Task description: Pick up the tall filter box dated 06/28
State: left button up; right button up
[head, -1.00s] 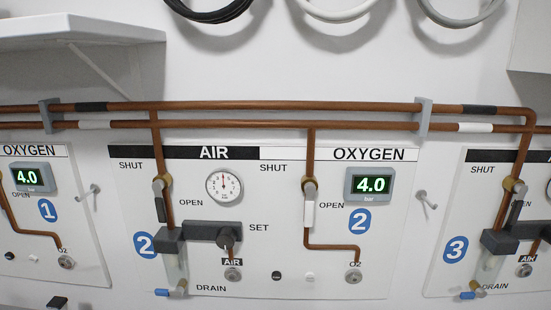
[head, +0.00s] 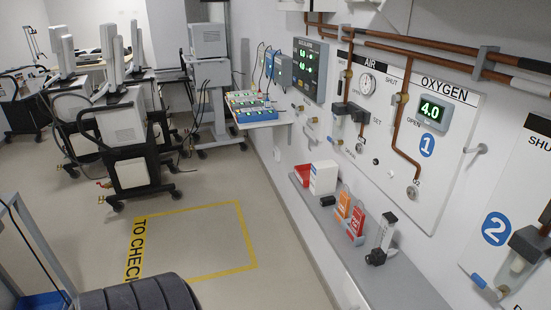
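No date 06/28 is readable anywhere, so I cannot tell which thing is the tall filter box. On the narrow grey shelf (head: 335,228) under the wall panels stands an upright white box (head: 323,178), with a red open bin (head: 301,174) beside it. Nearer on the shelf are an orange upright item (head: 344,204) and a red upright item (head: 357,224) in a holder. Their labels are too small to read. Neither of my grippers is in view.
Wheeled ventilator carts (head: 125,135) stand at the back left. A small side table (head: 262,117) holds a tray of several small items. A yellow floor outline marked TO CHECK (head: 190,240) encloses empty floor. Copper pipes and panel 1 (head: 420,165) line the right wall.

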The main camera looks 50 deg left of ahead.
aim_at(324, 173)
jog(key=u, duration=1.35)
jog(key=z, duration=0.3)
jog(key=i+j+z, duration=0.15)
jog(key=z, duration=0.2)
jog(key=i+j+z, duration=0.1)
jog(key=j+z, duration=0.3)
jog(key=i+j+z, duration=0.1)
jog(key=j+z, duration=0.25)
jog(key=l, duration=0.1)
